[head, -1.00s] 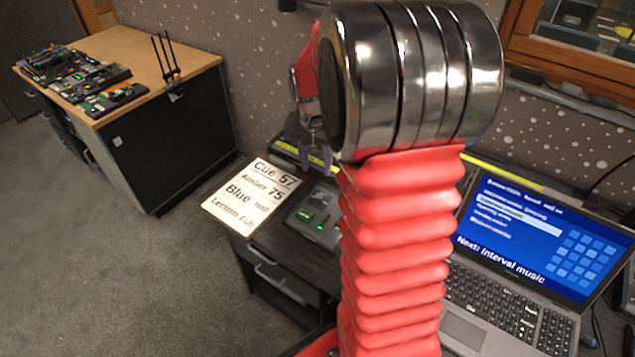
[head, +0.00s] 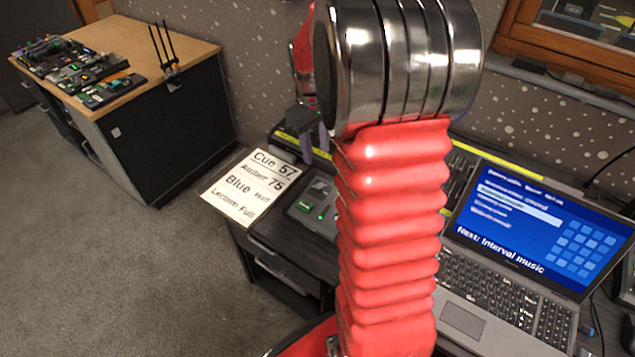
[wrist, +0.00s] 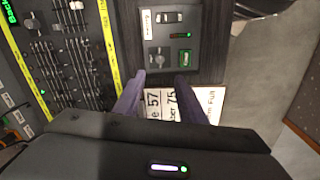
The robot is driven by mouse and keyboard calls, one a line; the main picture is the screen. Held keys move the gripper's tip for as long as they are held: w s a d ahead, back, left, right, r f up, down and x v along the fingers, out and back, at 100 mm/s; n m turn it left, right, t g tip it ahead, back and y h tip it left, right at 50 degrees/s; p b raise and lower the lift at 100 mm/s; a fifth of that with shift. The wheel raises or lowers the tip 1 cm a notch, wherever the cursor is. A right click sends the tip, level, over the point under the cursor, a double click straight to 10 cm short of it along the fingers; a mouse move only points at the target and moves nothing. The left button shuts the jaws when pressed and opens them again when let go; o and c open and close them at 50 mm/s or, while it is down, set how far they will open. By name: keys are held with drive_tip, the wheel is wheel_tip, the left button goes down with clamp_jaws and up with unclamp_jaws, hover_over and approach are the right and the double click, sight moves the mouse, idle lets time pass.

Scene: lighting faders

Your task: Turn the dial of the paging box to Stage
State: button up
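The paging box (head: 318,197) is a small dark unit with a green label, beside a cue card on the dark desk. In the wrist view the paging box (wrist: 172,42) lies just beyond my fingertips, with a green label, a lit green strip and a small round knob, apparently the dial (wrist: 157,59). The dial's setting is too small to read. My gripper (wrist: 158,82) has its two purple fingers spread apart with nothing between them. In the head view my gripper (head: 312,150) hangs behind and left of the box, partly hidden by my red arm.
The cue card (head: 243,187) lies left of the box. A fader console (wrist: 68,55) with yellow edges adjoins the box. An open laptop (head: 520,250) stands right. A wooden-topped cabinet (head: 130,45) with electronics stands far left. The grey floor between is clear.

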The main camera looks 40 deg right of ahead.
sight(319, 185)
drive_tip(key=shift+f, duration=0.1)
drive_tip(key=f, duration=0.9)
drive_tip(key=d+f, duration=0.1)
drive_tip(key=f, duration=0.3)
drive_tip(key=shift+f, duration=0.3)
clamp_jaws()
